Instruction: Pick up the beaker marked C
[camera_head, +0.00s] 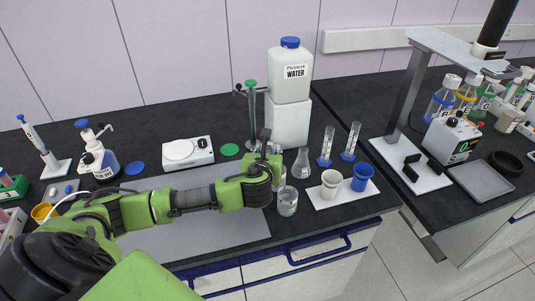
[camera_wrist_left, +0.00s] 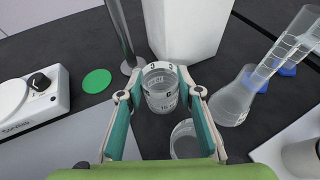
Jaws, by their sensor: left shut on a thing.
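My left gripper (camera_head: 271,163) reaches in from the left across the bench. In the left wrist view its fingers (camera_wrist_left: 160,92) are shut on a clear glass beaker (camera_wrist_left: 160,98) with dark markings. In the head view this beaker is mostly hidden behind the gripper. My right gripper is not in view.
A conical flask (camera_head: 302,164) stands close right of the gripper, with two measuring cylinders (camera_head: 327,146) beyond. A white tray (camera_head: 341,193) with cups is to the right. The grey mat (camera_head: 240,231) has free room.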

